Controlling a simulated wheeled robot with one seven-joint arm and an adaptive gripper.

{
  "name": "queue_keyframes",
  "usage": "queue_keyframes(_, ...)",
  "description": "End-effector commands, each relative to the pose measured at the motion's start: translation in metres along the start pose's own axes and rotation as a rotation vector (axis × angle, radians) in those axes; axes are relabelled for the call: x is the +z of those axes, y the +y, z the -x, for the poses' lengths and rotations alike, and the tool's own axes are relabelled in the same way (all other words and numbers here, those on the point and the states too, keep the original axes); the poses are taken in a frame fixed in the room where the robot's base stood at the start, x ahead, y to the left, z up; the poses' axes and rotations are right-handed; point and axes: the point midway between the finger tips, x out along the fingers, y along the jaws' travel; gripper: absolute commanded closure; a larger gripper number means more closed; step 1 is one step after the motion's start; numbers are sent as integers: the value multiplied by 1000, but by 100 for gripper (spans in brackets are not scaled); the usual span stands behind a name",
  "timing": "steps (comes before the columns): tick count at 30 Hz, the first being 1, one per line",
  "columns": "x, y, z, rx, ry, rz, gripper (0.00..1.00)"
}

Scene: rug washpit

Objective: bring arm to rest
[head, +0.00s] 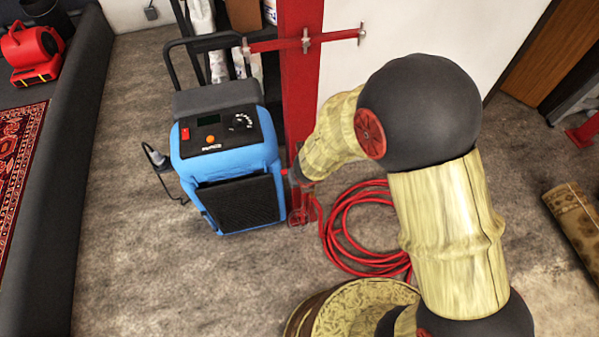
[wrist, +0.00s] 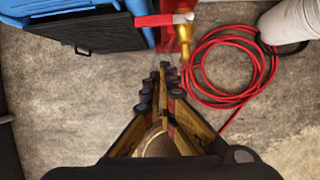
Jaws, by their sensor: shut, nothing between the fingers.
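My arm (head: 440,225), in a pale yellow cover with dark joints, reaches from the lower right of the head view toward the red post. My gripper (wrist: 164,68) is shut and empty in the wrist view, its two fingers meeting at the tips. It points toward the foot of the red post, over the concrete floor. In the head view the gripper is small and hard to make out against the red parts near the post.
A blue machine (head: 228,155) with a black front stands left of the red post (head: 299,70). A coiled red hose (head: 345,225) lies on the floor; it also shows in the wrist view (wrist: 205,95). A brass fitting with a red handle (wrist: 160,20) is close beyond my fingertips.

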Motion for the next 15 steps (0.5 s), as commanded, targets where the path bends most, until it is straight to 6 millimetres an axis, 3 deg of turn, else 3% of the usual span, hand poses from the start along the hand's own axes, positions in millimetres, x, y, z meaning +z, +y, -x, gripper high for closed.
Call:
queue_keyframes(10,-1,0,2,0,1,14,100)
queue_keyframes(15,-1,14,2,50,-4,197,100)
